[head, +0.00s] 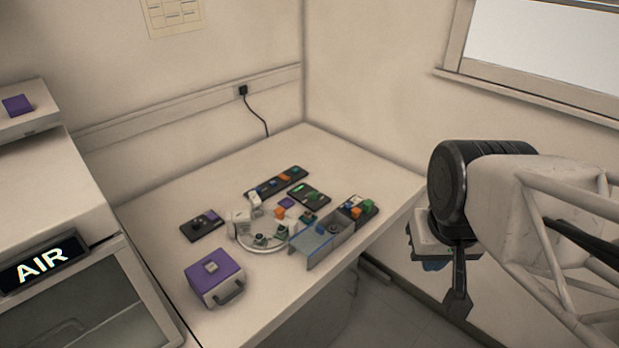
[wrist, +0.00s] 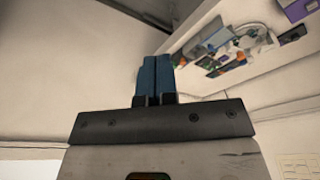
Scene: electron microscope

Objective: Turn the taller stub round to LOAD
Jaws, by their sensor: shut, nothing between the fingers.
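A pale round turntable (head: 245,246) sits on the bench. Small dark stubs with greenish parts stand on it, one at the front (head: 260,240) and one at its right (head: 281,232). I cannot tell which stub is taller. No LOAD mark is readable. My gripper (wrist: 155,60) shows two blue fingers pressed together, with nothing between them. In the head view my gripper (head: 434,265) is off the bench's right edge, well apart from the turntable, and its fingers are partly hidden. The turntable area is small and tilted at the wrist view's upper right.
A purple-topped box (head: 214,277) with a handle stands front left. A clear blue-sided holder (head: 318,246) adjoins the turntable's right. Dark trays (head: 202,226) with small coloured blocks lie around. An AIR-labelled cabinet (head: 60,262) stands at left. The bench's back right (head: 340,160) is clear.

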